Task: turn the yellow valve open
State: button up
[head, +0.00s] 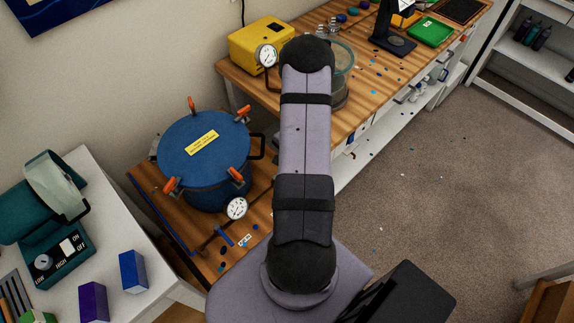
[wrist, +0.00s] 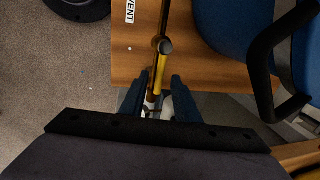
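A white VENT label (wrist: 130,11) lies on the wooden top nearby. The blue pot (head: 204,150) with orange clamps stands on the wooden bench in the head view. My arm hides the yellow valve and my gripper there.
The pot's black side handle (wrist: 268,65) is close to the right of the valve in the wrist view. A yellow machine (head: 260,42) stands behind. Open floor (head: 430,190) lies to the right.

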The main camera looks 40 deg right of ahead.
notch_tip(320, 180, up, 7)
jog(key=s, duration=0.1)
jog(key=shift+s+p, duration=0.25)
jog(key=shift+p, duration=0.05)
dwell(0.6)
